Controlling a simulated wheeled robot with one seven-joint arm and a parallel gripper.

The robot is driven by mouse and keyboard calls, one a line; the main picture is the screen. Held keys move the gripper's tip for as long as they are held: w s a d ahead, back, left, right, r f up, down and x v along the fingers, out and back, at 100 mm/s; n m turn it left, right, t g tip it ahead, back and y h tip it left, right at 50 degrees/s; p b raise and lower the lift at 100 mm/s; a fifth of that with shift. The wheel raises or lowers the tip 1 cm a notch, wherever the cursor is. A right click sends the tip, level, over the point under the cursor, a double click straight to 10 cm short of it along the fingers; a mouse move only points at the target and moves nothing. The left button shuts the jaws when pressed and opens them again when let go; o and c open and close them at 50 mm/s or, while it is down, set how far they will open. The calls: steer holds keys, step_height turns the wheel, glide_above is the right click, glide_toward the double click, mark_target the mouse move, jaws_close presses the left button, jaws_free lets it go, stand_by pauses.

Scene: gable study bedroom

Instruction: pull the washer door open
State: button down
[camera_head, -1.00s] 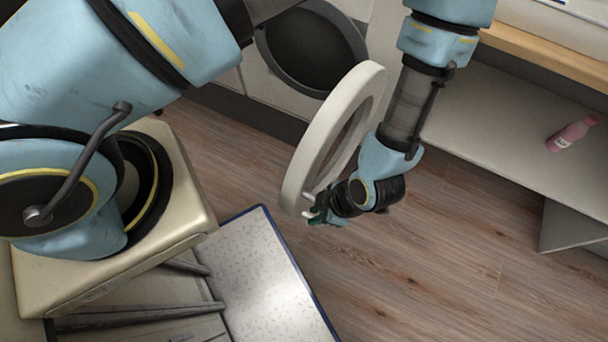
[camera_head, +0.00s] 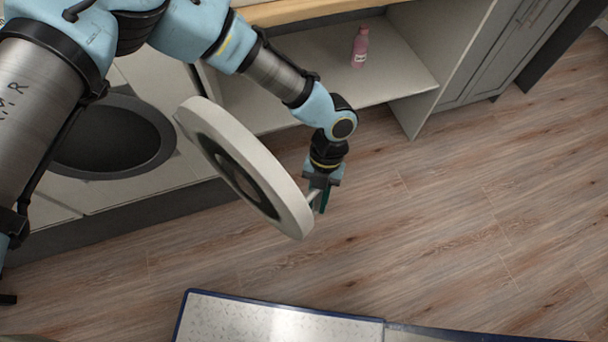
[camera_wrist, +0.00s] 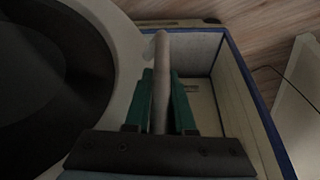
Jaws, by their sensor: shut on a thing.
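The washer door (camera_head: 262,167) is a thick white ring with a dark round centre. It stands swung out from the washer front, well away from the dark round opening (camera_head: 112,138). My gripper (camera_head: 318,198) is at the door's outer edge, shut on the handle, a light bar. In the wrist view the handle (camera_wrist: 161,75) runs between the green fingers of my gripper (camera_wrist: 161,100), and the door (camera_wrist: 122,60) fills the left side. Part of the washer front is hidden behind my arm and the door.
A blue-edged tray or box (camera_head: 280,318) with a speckled pale surface lies at the bottom. A pink bottle (camera_head: 360,47) stands on the shelf under the wooden counter (camera_head: 310,10). The wooden floor (camera_head: 450,210) at the right is clear.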

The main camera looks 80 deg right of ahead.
steer(key=shift+s+d+f, duration=0.1)
steer(key=shift+s, duration=0.2)
steer(key=c, duration=0.8)
jaws_free()
steer(key=shift+o, duration=0.2)
steer(key=shift+w+d, duration=0.1)
steer(key=shift+d+r, duration=0.15)
steer(key=shift+r, duration=0.15)
steer(key=b+v, duration=0.2)
steer(key=v, duration=0.8)
steer(key=shift+r+b, duration=0.15)
steer(key=shift+b, duration=0.25)
